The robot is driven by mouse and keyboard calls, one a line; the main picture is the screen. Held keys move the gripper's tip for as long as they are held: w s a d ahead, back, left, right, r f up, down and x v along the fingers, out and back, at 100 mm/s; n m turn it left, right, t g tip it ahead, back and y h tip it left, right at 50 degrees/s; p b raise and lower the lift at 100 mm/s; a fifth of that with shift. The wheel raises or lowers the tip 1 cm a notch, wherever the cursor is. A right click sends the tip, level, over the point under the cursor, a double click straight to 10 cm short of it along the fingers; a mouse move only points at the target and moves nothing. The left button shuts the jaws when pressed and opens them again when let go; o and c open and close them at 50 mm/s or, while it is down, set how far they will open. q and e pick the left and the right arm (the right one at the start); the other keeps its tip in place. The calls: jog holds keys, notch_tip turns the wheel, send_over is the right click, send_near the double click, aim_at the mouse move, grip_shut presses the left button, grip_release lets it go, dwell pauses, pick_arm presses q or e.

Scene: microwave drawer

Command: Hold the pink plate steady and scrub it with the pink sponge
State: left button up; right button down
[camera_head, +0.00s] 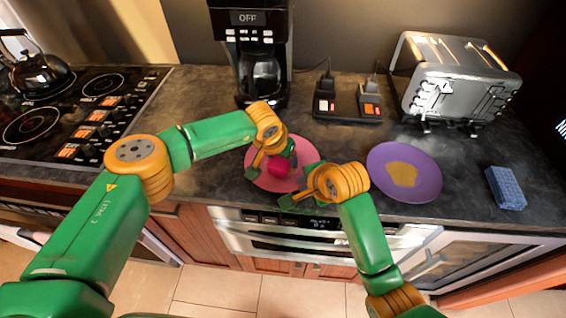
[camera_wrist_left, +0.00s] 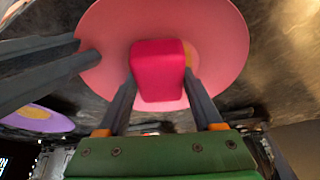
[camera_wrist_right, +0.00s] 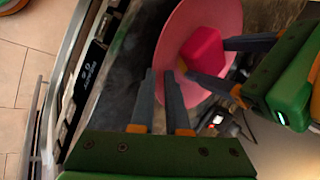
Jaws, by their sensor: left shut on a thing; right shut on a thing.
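The pink plate (camera_head: 262,178) lies near the counter's front edge. My left gripper (camera_head: 274,160) is shut on the pink sponge (camera_head: 280,168). The sponge is over the middle of the plate; in the left wrist view the sponge (camera_wrist_left: 158,70) hides most of a yellow-orange stain (camera_wrist_left: 190,52) on the plate (camera_wrist_left: 228,40). My right gripper (camera_head: 298,186) is shut on the plate's rim at its front right. The right wrist view shows its fingers (camera_wrist_right: 162,78) at the rim of the plate (camera_wrist_right: 182,32). I cannot tell whether the sponge touches the plate.
A purple plate (camera_head: 428,186) with an orange-yellow stain and a blue sponge (camera_head: 506,188) lie to the right. A coffee maker (camera_head: 262,70), a black charging base (camera_head: 347,112) and a toaster (camera_head: 455,85) stand behind. The stove (camera_head: 70,115) with a kettle (camera_head: 38,72) is at the left.

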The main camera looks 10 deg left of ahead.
pick_arm(q)
jog(key=shift+w, duration=0.2)
pick_arm(e)
jog(key=shift+s, duration=0.15)
pick_arm(q)
jog(key=shift+w+d, duration=0.2)
jog(key=shift+w, duration=0.2)
jog(key=shift+s+a+f, duration=0.15)
jog(key=shift+s+a, duration=0.1)
jog(key=shift+s, duration=0.55)
pick_arm(e)
jog(key=shift+d+f, duration=0.1)
pick_arm(q)
jog(key=shift+w, duration=0.4)
pick_arm(e)
jog(key=shift+s, duration=0.1)
pick_arm(q)
jog(key=shift+w+d, duration=0.2)
jog(key=shift+w, duration=0.1)
jog(key=shift+s+a+r, duration=0.15)
jog(key=shift+s+r, duration=0.05)
jog(key=shift+s, duration=0.5)
jog(key=shift+w+f, duration=0.15)
jog(key=shift+w, duration=0.55)
jog(key=shift+s, duration=0.7)
jog(key=shift+w, duration=0.65)
jog(key=shift+s, duration=0.75)
jog(key=shift+w, duration=0.8)
